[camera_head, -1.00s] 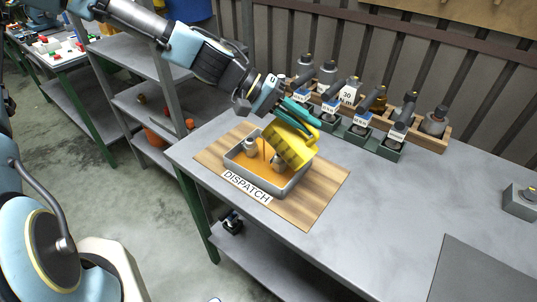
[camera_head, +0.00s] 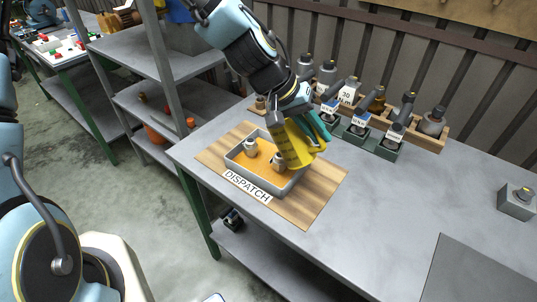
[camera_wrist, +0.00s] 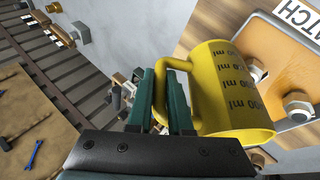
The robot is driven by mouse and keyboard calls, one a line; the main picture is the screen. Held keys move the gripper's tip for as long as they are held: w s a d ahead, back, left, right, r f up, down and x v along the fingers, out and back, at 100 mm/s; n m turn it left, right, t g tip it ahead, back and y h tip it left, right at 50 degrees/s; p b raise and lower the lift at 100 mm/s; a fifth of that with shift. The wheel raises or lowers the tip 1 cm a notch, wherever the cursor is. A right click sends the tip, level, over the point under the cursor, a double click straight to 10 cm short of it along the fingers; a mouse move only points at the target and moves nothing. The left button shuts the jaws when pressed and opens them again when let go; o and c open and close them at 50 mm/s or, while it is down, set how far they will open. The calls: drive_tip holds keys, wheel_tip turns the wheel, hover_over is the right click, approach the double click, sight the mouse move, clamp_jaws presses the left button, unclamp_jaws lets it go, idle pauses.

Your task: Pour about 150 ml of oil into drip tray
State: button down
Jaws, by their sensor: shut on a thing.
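My gripper (camera_wrist: 172,105) is shut on the handle of the yellow measuring jug (camera_wrist: 225,90), whose side bears ml marks. In the head view the jug (camera_head: 299,143) is held tilted above the right side of the grey drip tray (camera_head: 236,166). The tray stands on a wooden board behind the DISPATCH label (camera_head: 247,187). Orange-brown oil (camera_head: 262,161) covers the tray floor, with grey metal fittings (camera_head: 251,147) standing in it. No stream from the jug shows now. The jug's inside is hidden in both views.
Behind the jug, green holders (camera_head: 374,146) with labelled dark tools stand before a wooden rack (camera_head: 432,131) of bottles. A small grey box (camera_head: 517,202) stands at the right. The bench's middle right is clear. Grey shelves (camera_head: 137,66) stand at the left.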

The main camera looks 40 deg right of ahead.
drive_tip(key=shift+s+d+f+t+y+b, duration=0.1)
drive_tip(key=shift+s+f+t+y+b, duration=0.05)
drive_tip(key=shift+s+f+t+b, duration=0.3)
drive_tip(key=shift+s+d+f+t+y+b, duration=0.15)
drive_tip(key=shift+s+f+b, duration=0.1)
drive_tip(key=shift+f, duration=0.3)
drive_tip(key=shift+s+d+f+m+t, duration=0.2)
drive_tip(key=shift+s+f+m+t, duration=0.1)
drive_tip(key=shift+s+f+t, duration=0.4)
drive_tip(key=shift+s, duration=0.15)
drive_tip(key=shift+s+d+f+m+t+y+p, duration=0.2)
drive_tip(key=shift+s+f+t+y+p, duration=0.25)
drive_tip(key=shift+f+t+p, duration=0.45)
drive_tip(key=shift+s+d+f+m+t+y+p, duration=0.1)
drive_tip(key=shift+s+f+m+t+y+p, duration=0.15)
drive_tip(key=shift+s+f+t+p, duration=0.5)
drive_tip(key=shift+w+f+t, duration=0.1)
drive_tip(key=shift+w+t, duration=0.1)
drive_tip(key=shift+t, duration=0.05)
